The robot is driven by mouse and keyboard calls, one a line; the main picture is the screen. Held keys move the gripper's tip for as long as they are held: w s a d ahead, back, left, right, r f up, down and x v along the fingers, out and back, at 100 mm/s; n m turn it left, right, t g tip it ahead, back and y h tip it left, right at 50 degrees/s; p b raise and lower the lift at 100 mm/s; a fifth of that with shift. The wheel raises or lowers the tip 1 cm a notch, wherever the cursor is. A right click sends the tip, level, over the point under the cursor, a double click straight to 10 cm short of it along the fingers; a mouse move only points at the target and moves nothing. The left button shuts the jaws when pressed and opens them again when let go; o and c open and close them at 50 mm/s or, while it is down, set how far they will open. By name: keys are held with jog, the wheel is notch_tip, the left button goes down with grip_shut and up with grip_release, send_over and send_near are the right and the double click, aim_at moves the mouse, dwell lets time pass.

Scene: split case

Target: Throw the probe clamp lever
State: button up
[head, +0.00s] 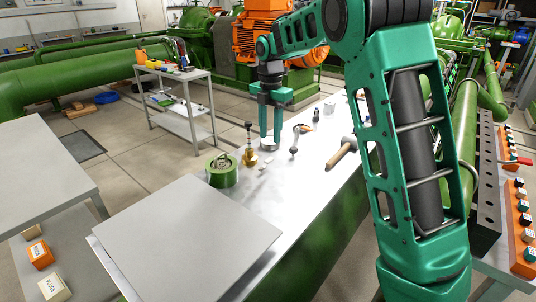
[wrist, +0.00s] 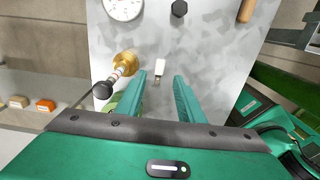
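A brass fitting (head: 250,157) with a thin stem and a black knob stands on the bench, left of my gripper in the head view. In the wrist view the fitting (wrist: 124,62) has a banded stem ending in a black knob (wrist: 103,90), left of my left finger. This looks like the clamp and its lever, but no label confirms it. My gripper (head: 272,132) points down over the bench. In the wrist view my gripper (wrist: 162,84) has its fingers wide apart, with nothing held. A small pale piece (wrist: 160,70) lies beyond the fingertips.
A round gauge (wrist: 123,7) lies on the bench. A green round housing (head: 222,175) stands near the fitting. A short dark-ended tool (head: 296,140) and a wooden-handled mallet (head: 341,153) lie to the right. A grey plate (head: 185,240) covers the near bench end.

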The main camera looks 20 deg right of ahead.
aim_at(270, 158)
notch_tip(270, 158, down, 8)
dwell(0.4)
grip_shut()
jog(key=shift+a, duration=0.15)
